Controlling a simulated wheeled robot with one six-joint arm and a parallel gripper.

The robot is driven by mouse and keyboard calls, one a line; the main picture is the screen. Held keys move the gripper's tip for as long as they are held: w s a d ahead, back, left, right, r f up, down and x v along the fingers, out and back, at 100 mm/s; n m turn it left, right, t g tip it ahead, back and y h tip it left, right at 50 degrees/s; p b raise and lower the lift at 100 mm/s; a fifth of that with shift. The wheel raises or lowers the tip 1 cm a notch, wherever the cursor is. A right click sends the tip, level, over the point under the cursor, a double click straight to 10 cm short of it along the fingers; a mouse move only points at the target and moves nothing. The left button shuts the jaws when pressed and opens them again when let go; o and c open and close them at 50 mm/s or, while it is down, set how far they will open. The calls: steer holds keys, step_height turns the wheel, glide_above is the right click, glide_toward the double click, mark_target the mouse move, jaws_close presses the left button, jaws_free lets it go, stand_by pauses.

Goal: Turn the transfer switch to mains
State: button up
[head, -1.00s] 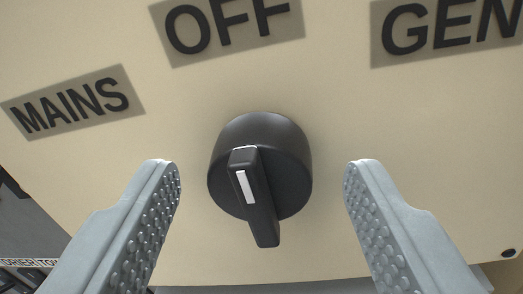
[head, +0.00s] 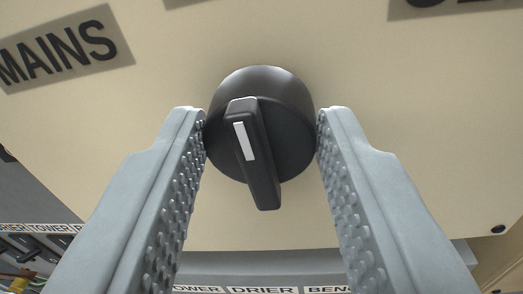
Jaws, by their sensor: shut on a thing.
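The transfer switch is a round black knob (head: 225,165) with a raised grip bar and a white pointer mark, on a cream panel. The white mark points up and slightly left, toward the OFF position between MAINS and GEN. The MAINS label (head: 62,50) is at the upper left. The OFF and GEN labels are mostly cut off at the top edge. My gripper (head: 261,112) has one finger at each side of the knob, both tips touching its round body. It is shut on the knob.
The cream panel (head: 400,170) is bare around the knob. Below its lower edge is a grey strip with small labels, including DRIER (head: 262,290). Some wiring (head: 22,282) shows at the lower left. A small dark screw (head: 498,229) is at the panel's lower right.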

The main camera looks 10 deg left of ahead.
steer(key=n, duration=0.5)
steer(key=shift+a, duration=0.1)
steer(key=n, duration=0.6)
steer(key=shift+g+h, duration=0.3)
stand_by(0.4)
steer(key=o, duration=1)
steer(key=shift+a, duration=0.1)
steer(key=s+r, duration=0.1)
steer(key=s, duration=1.6)
steer(key=shift+s+d, duration=0.2)
steer(key=shift+d, duration=0.1)
steer(key=shift+s, duration=0.1)
